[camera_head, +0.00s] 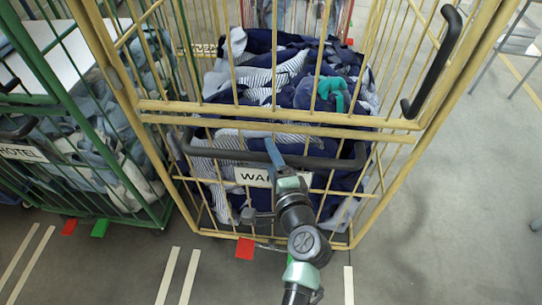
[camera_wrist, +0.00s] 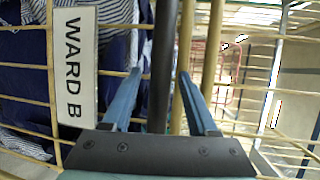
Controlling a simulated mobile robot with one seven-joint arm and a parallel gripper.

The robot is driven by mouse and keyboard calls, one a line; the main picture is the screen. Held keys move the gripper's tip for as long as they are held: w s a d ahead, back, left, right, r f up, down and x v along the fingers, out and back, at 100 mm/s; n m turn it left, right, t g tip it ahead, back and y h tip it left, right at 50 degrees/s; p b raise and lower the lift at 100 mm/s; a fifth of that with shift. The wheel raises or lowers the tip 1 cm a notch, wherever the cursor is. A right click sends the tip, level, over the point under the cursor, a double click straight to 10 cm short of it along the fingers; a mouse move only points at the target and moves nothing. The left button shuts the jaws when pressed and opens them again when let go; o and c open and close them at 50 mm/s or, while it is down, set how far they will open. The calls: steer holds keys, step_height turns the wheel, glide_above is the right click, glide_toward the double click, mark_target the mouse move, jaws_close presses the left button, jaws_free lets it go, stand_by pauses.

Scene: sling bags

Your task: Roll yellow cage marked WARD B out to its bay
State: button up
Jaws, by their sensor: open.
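The yellow cage (camera_head: 290,118) stands upright in front of me, full of navy, striped and grey linen (camera_head: 280,80). Its white WARD B sign (camera_wrist: 72,65) is clear in the wrist view; in the head view my arm hides part of the sign (camera_head: 250,177). A dark handle bar (camera_head: 220,154) runs across the cage's front above the sign. My gripper (camera_head: 273,150) is at this bar. In the wrist view its blue fingers (camera_wrist: 160,74) are apart, with the dark bar (camera_wrist: 163,50) between them. I cannot tell whether either finger touches it.
A green cage (camera_head: 120,165) marked HOTEL stands close on the left. A red tab (camera_head: 245,248) and a green tab (camera_head: 291,259), partly hidden, are at the yellow cage's foot. Pale floor lines (camera_head: 178,275) lie in front.

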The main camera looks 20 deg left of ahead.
jaws_close()
stand_by(1.3)
